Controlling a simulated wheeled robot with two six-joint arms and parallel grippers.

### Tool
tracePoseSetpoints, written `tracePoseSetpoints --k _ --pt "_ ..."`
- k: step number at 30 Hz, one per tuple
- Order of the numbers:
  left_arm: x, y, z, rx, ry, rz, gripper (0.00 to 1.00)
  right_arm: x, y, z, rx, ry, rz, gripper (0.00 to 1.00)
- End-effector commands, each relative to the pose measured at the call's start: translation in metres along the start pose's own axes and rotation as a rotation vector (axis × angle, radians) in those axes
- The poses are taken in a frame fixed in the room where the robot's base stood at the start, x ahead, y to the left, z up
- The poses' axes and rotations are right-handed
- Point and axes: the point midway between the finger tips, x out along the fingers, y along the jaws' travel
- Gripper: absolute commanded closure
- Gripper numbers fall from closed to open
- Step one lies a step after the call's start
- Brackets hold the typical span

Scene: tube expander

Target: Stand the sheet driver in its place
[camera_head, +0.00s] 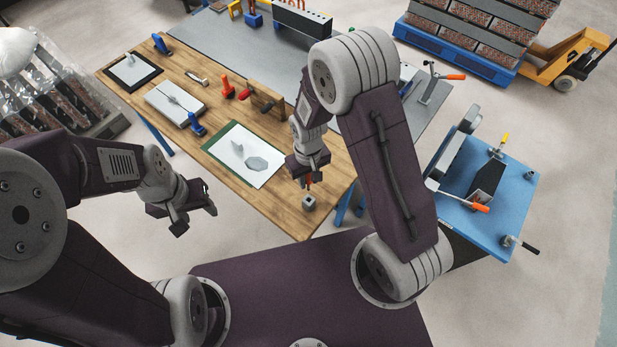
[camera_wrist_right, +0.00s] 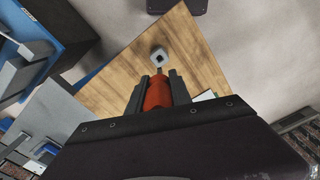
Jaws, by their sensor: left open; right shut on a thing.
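My right gripper (camera_head: 309,170) is shut on the sheet driver, whose red-orange handle (camera_wrist_right: 157,93) shows between the fingers (camera_wrist_right: 157,90) in the right wrist view. The handle shows as a small red bit (camera_head: 308,181) below the fingers in the head view. The driver's tip cannot be made out. A small grey block (camera_head: 309,203) with a dark square hole stands near the wooden table's front corner, just below the held driver in the picture; it also shows ahead of the fingers in the right wrist view (camera_wrist_right: 158,52). My left gripper (camera_head: 196,213) is open and empty, left of the table.
The wooden table (camera_head: 300,222) holds a green-edged mat with a white sheet (camera_head: 262,169), an orange tool (camera_head: 227,88), a wooden rack (camera_head: 267,99) and blue clamps (camera_head: 195,124). A blue clamp bench (camera_head: 515,185) stands at right. The table around the block is clear.

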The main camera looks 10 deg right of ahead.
Motion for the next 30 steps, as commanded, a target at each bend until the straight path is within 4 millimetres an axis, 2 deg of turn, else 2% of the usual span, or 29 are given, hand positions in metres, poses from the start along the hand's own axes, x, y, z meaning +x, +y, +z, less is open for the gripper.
tracePoseSetpoints --k 5,16,30 --pt "0.009 0.000 0.001 0.000 0.000 0.000 0.49 0.012 0.000 0.000 0.000 -0.001 0.000 1.00" --pt "0.040 -0.001 0.004 0.000 0.000 0.000 0.49 0.053 0.000 0.000 0.000 0.000 0.000 1.00" --pt "0.042 -0.001 0.004 0.000 0.000 0.000 0.49 0.060 0.000 0.000 0.000 -0.001 0.000 1.00"
